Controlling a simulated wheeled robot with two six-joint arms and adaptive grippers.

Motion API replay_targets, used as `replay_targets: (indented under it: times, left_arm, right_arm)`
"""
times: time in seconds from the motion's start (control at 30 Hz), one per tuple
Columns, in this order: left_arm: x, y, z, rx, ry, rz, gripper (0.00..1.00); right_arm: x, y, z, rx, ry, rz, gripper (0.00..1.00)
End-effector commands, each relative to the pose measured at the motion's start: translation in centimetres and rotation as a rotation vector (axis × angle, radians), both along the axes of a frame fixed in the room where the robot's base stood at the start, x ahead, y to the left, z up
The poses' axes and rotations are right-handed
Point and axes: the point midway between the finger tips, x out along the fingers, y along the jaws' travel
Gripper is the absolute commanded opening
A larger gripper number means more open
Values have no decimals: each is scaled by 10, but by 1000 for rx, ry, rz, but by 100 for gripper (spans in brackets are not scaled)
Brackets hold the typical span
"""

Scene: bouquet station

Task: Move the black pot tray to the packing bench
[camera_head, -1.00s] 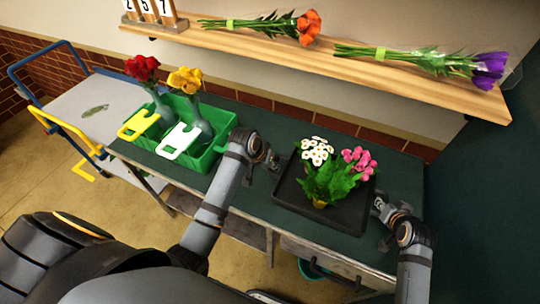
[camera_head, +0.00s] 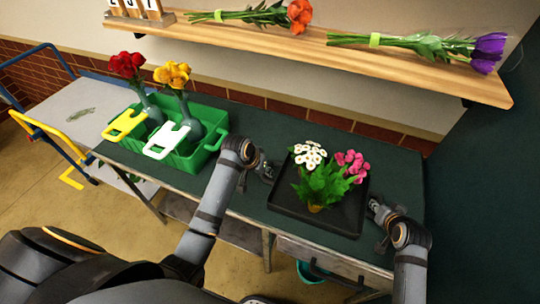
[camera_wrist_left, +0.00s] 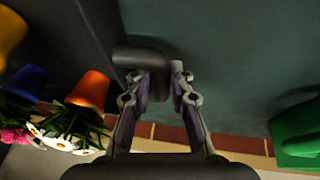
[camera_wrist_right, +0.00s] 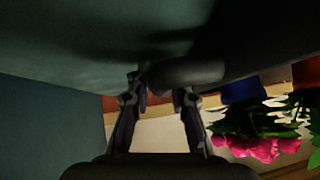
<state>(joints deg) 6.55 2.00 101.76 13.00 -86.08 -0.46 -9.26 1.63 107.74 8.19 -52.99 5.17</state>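The black pot tray (camera_head: 337,221) lies on the dark green bench top in the head view, with flowering plants on it. My left gripper (camera_head: 262,170) is at the tray's left side. In the left wrist view its fingers (camera_wrist_left: 163,80) are close together on both sides of a dark rounded handle, and look shut on it. My right gripper (camera_head: 378,212) is at the tray's right side. In the right wrist view its fingers (camera_wrist_right: 160,88) flank the other handle (camera_wrist_right: 195,72) and also look shut on it. Shadow partly hides this contact.
White flowers (camera_head: 308,155) and pink flowers (camera_head: 351,162) stand in the tray. A green crate (camera_head: 205,160) with vases stands to its left. A grey-topped trolley (camera_head: 75,115) is at the far left. A wooden shelf (camera_head: 400,72) with bouquets runs above the back.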

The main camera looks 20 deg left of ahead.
Motion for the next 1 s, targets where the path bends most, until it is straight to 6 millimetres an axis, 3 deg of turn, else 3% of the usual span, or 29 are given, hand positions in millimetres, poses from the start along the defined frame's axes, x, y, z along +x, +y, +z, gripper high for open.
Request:
replay_targets:
  times: [0.17,0.5,1.0]
  left_arm:
    - [-1,1,1,2,3,0,42]
    - [-2,1,7,0,0,1,42]
    - [-40,22,100,3,0,1,42]
  right_arm:
    - [0,0,2,-1,-1,1,42]
    - [0,0,2,1,0,1,42]
    - [0,0,2,1,0,1,42]
